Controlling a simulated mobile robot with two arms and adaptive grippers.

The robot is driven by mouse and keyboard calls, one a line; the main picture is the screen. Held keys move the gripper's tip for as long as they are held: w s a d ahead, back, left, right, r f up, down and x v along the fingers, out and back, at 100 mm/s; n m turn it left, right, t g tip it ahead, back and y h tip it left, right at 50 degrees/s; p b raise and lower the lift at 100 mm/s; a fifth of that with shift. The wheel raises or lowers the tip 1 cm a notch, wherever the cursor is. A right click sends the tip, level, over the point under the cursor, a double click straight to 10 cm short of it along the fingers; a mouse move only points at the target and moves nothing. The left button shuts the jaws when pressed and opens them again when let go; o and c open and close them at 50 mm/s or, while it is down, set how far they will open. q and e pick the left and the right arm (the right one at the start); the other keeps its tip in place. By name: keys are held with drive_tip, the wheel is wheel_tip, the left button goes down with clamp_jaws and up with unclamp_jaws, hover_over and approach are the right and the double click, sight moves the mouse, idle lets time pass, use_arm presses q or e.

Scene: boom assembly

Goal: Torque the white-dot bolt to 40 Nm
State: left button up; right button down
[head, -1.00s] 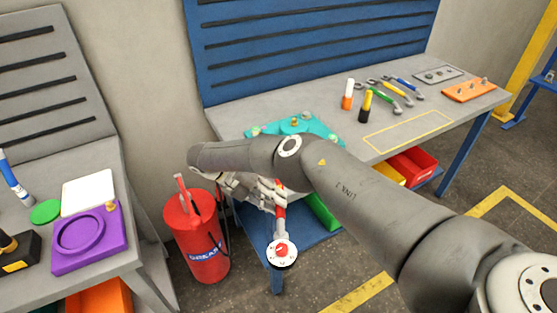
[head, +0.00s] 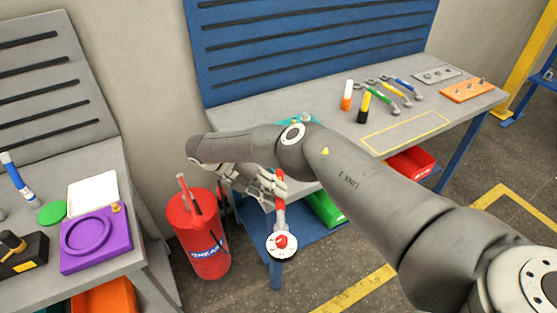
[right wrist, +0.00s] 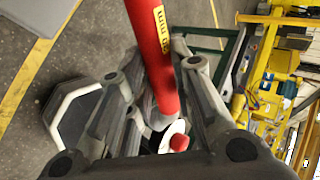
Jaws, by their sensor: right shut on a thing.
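My right gripper (head: 270,186) is shut on a red-handled wrench (head: 281,211) and holds it in front of the blue bench, clear of the bench top. The wrench hangs downward, with a round white head and red centre at its lower end. In the right wrist view, the red handle (right wrist: 154,50) runs between the fingers and bears a yellow label that I cannot read surely. A teal part (head: 298,120) lies on the bench, mostly hidden behind my right arm. I cannot make out a white-dot bolt. My left gripper is not in view.
On the bench top (head: 262,107) are several wrenches (head: 393,92), an orange marker (head: 347,95), a yellow-black marker (head: 365,106) and an orange plate (head: 467,90). A red grease drum (head: 205,235) stands left of the bench. A grey table (head: 30,220) holds a purple fixture (head: 97,240).

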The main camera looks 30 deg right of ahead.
drive_tip(key=shift+r, duration=0.1)
wheel_tip(320, 180, up, 3)
drive_tip(key=shift+f+p, duration=0.1)
drive_tip(key=shift+p, duration=1)
